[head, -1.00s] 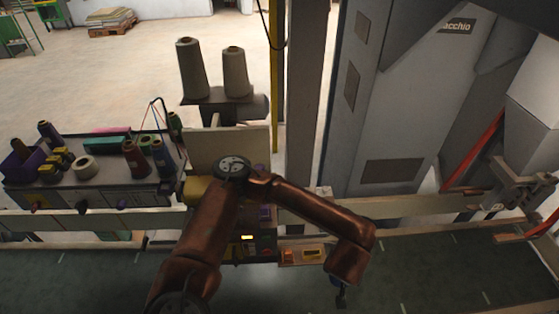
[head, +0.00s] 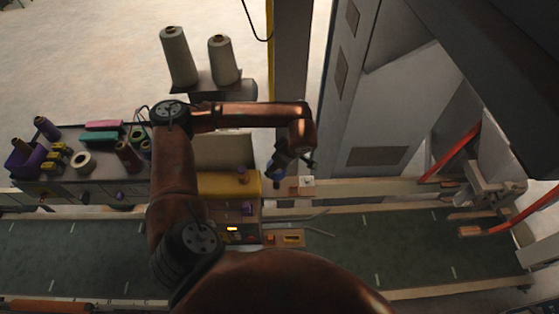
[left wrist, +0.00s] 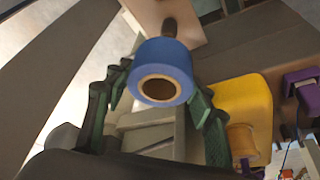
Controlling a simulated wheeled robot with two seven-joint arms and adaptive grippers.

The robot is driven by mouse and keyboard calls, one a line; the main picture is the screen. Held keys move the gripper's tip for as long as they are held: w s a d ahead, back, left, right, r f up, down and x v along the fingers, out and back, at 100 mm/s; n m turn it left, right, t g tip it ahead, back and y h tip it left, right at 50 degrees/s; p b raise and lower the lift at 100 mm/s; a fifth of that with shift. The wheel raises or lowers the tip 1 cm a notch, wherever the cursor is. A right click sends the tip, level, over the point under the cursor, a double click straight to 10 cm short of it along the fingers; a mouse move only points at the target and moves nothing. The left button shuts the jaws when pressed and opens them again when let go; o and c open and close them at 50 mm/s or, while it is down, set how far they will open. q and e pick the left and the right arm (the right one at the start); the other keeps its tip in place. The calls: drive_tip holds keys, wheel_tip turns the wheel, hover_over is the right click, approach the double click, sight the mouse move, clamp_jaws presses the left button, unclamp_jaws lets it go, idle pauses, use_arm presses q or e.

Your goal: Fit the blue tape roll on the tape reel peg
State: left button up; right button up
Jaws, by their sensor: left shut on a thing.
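The blue tape roll (left wrist: 165,55) is between the green fingers of my left gripper (left wrist: 160,82) in the left wrist view, its pale-rimmed hole facing the camera. My left gripper is shut on it. A dark brown peg (left wrist: 169,27) stands out from a pale board (left wrist: 180,8) just beyond the roll's far edge. The roll hides the peg's lower part, and I cannot tell whether they touch or whether the peg enters the hole. In the head view my left gripper (head: 284,163) is above the rail, right of the yellow machine. My right gripper is not in view.
A yellow machine part (head: 230,185) is left of the gripper; in the left wrist view a tan spool (left wrist: 242,140) stands in front of it, with a purple part (left wrist: 303,85) at right. A grey cabinet (head: 375,125) stands right. Two grey cones (head: 178,57) stand behind.

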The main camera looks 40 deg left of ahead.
sight(276, 175)
use_arm(q)
drive_tip(key=shift+s+a+f, duration=0.1)
drive_tip(key=shift+s+f, duration=0.05)
drive_tip(key=shift+f, duration=0.2)
drive_tip(key=shift+f+b, duration=0.25)
drive_tip(key=shift+b, duration=0.05)
wheel_tip(276, 175, down, 2)
drive_tip(key=shift+f+b, duration=0.1)
drive_tip(key=shift+b, duration=0.3)
drive_tip(key=shift+f, duration=0.55)
drive_tip(key=shift+f+b, duration=0.3)
drive_tip(key=shift+b, duration=0.05)
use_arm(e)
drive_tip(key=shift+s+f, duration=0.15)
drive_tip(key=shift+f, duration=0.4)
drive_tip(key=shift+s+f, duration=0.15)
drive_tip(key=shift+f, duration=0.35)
use_arm(q)
drive_tip(key=shift+b, duration=0.35)
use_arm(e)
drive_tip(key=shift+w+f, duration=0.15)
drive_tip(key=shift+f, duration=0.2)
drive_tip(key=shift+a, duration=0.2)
use_arm(q)
drive_tip(key=shift+f, duration=0.15)
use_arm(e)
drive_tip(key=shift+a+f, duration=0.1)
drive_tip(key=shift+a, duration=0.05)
